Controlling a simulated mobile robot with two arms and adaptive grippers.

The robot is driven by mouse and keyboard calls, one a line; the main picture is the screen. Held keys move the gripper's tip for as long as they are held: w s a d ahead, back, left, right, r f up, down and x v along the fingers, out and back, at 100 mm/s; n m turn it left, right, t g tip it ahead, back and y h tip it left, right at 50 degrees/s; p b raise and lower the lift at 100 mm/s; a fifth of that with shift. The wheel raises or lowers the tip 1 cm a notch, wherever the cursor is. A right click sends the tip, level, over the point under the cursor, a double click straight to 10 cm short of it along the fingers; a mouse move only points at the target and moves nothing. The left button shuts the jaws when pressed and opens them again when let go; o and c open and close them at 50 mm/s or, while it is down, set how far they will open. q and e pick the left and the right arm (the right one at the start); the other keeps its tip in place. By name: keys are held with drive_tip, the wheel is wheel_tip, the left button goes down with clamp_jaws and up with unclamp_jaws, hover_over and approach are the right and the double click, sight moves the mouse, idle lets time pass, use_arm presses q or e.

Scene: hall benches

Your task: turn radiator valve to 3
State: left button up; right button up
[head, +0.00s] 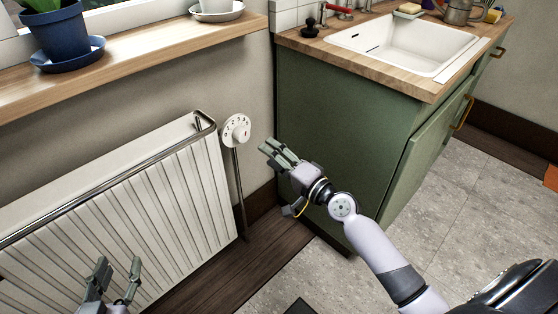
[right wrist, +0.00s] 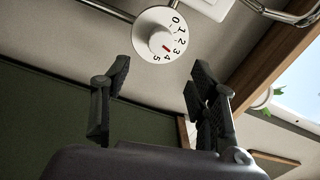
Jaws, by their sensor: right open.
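The white round radiator valve dial (head: 237,130) sits at the right end of the radiator (head: 130,215), on top of a thin pipe. In the right wrist view the dial (right wrist: 158,36) shows numbers from 0 to 5 and a red mark on its knob. The mark lies near 3 and 4; I cannot tell exactly which. My right gripper (head: 273,149) is open and empty, to the right of and apart from the dial. In its wrist view the fingers (right wrist: 156,80) stand apart with the dial beyond them. My left gripper (head: 118,266) is open and empty in front of the radiator.
A wooden sill (head: 130,66) with a blue plant pot (head: 58,38) runs above the radiator. A metal rail (head: 110,182) runs along the radiator's top. A green cabinet (head: 335,125) with a sink (head: 405,42) stands to the right, close to my right gripper.

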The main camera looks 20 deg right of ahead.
drive_tip(key=shift+v, duration=1.15)
drive_tip(key=shift+a, duration=0.1)
